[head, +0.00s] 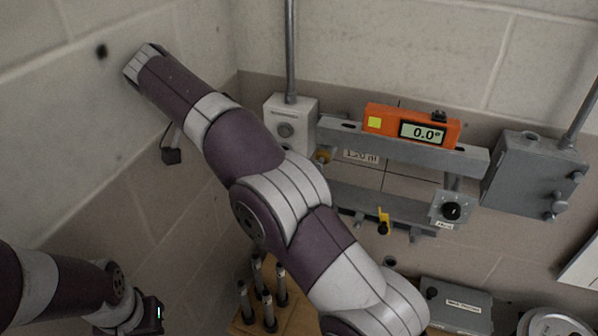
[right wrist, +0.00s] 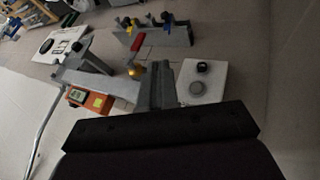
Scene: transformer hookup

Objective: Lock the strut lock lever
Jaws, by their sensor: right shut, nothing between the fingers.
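A lever with a red handle (right wrist: 137,44) and a brass pivot (right wrist: 137,71) shows in the right wrist view, at the end of the grey shelf bracket (right wrist: 160,82). I take it for the strut lock lever. In the head view a brass part (head: 323,156) shows beside my right arm; the red handle is not visible there. My right gripper (head: 146,62) is at the upper left by the wall, shut and empty, well apart from the bracket. Its dark jaws (right wrist: 160,126) fill the bottom of the right wrist view. My left gripper (head: 150,315) is low at the left, its jaws unclear.
An orange level (head: 412,126) reading 0.0° rests on the bracket. A pale box (head: 290,122) and a grey box (head: 533,172) flank it. A yellow handle (head: 384,217) sits below. Several dark posts (head: 268,300) stand on wood. My right arm crosses in front.

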